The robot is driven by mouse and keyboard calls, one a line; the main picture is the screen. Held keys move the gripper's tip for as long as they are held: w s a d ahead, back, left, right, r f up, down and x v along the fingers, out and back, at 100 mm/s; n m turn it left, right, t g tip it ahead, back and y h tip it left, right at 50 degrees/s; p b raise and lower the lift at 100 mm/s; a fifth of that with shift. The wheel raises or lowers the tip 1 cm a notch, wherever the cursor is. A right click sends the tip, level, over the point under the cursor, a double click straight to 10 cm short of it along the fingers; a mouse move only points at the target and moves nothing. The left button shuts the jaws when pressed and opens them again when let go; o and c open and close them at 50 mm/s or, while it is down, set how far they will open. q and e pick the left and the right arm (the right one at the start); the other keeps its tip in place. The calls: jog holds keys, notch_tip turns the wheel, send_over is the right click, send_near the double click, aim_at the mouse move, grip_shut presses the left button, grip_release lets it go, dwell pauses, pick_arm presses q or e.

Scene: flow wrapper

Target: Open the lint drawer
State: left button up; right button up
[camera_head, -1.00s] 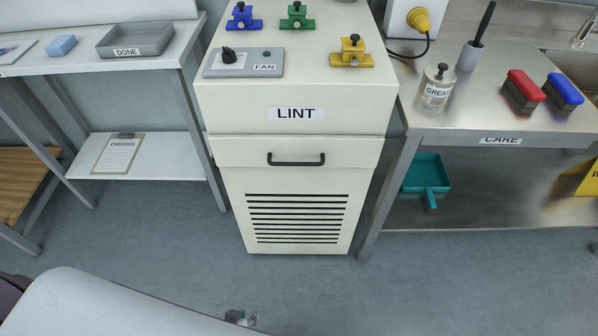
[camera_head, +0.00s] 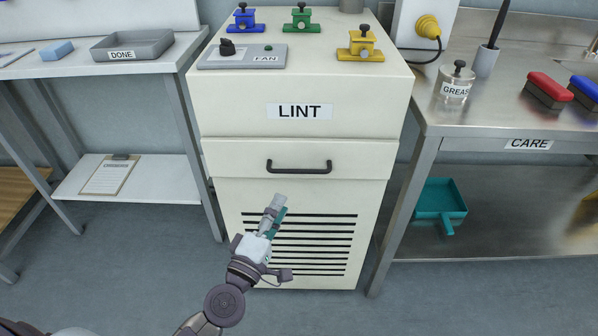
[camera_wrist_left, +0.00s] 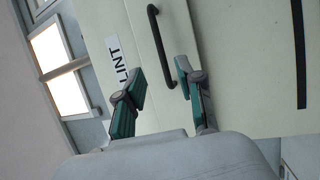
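The lint drawer (camera_head: 230,160) is a cream front below the LINT label (camera_head: 299,112) on the cabinet. It looks shut. Its dark bar handle (camera_head: 299,168) runs level across the middle of the front. My left gripper (camera_head: 277,204) is below the handle, in front of the vent slats, and apart from the handle. In the left wrist view its two teal-padded fingers (camera_wrist_left: 158,88) are spread with nothing between them. The handle (camera_wrist_left: 160,45) lies ahead of the fingertips there. My right gripper is not in view.
Blue, green and yellow clamps (camera_head: 360,45) and a fan control box (camera_head: 240,57) sit on the cabinet top. A white table with a grey DONE tray (camera_head: 133,48) is at left. The steel CARE bench (camera_head: 480,130) is at right. The floor in front is open.

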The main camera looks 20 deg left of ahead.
aim_at(299, 170)
pick_arm(q)
jog(key=p+x, duration=0.1)
jog(key=x, duration=1)
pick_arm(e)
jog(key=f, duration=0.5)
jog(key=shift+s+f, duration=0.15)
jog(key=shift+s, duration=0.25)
pick_arm(q)
grip_shut()
